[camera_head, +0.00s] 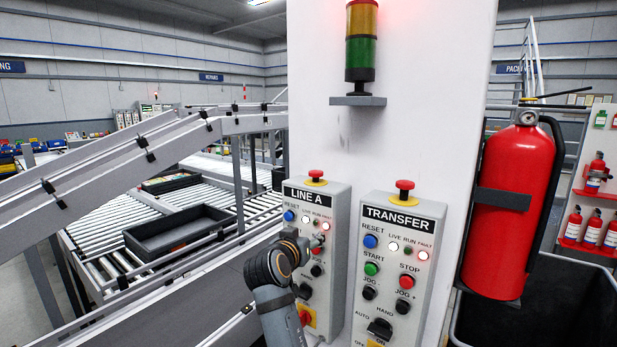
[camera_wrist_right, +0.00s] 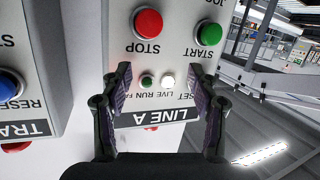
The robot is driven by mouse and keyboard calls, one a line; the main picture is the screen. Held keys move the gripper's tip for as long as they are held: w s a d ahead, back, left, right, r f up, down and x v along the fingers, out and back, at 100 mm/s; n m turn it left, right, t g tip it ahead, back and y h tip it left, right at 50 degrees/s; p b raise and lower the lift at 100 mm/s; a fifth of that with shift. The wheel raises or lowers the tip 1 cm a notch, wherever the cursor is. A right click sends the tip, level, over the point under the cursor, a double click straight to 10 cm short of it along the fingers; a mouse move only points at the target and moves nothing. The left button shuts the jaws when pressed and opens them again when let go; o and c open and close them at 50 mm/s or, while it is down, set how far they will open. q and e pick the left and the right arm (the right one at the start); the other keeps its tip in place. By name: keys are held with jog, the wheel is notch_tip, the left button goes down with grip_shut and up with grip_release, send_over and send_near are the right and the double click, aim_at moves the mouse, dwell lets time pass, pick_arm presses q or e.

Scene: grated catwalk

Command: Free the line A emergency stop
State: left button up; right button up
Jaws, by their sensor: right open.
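The LINE A control box (camera_head: 337,195) is on the left of the white column. Its red emergency stop (camera_head: 316,175), a mushroom button on a yellow collar, sits on top of the box. My right gripper (camera_head: 318,241) is open in front of the box face, below the emergency stop and apart from it. In the right wrist view, upside down, the fingers of my right gripper (camera_wrist_right: 164,88) stand either side of the LINE A label (camera_wrist_right: 166,117). The emergency stop is not clearly visible there. The left gripper is out of view.
The TRANSFER box (camera_head: 385,290), with its own red emergency stop (camera_head: 404,190), stands right of LINE A. A fire extinguisher (camera_head: 512,205) hangs further right. A roller conveyor (camera_head: 110,225) with a dark tray (camera_head: 180,232) lies left. A signal light (camera_head: 361,45) is above.

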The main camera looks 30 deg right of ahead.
aim_at(314, 177)
notch_tip(314, 177, up, 13)
jog(key=m+h, duration=0.3)
jog(key=shift+n, duration=0.3)
jog(key=p+x, duration=0.2)
jog(key=x, duration=0.1)
jog(key=p+x, duration=0.1)
jog(key=x, duration=0.2)
jog(key=w+p+x, duration=0.1)
jog(key=p+x, duration=0.1)
jog(key=x, duration=0.1)
jog(key=shift+w+r+p, duration=0.15)
jog(key=shift+w+p, duration=0.1)
jog(key=shift+p, duration=0.05)
jog(key=shift+w+d, duration=0.2)
jog(key=shift+w, duration=0.05)
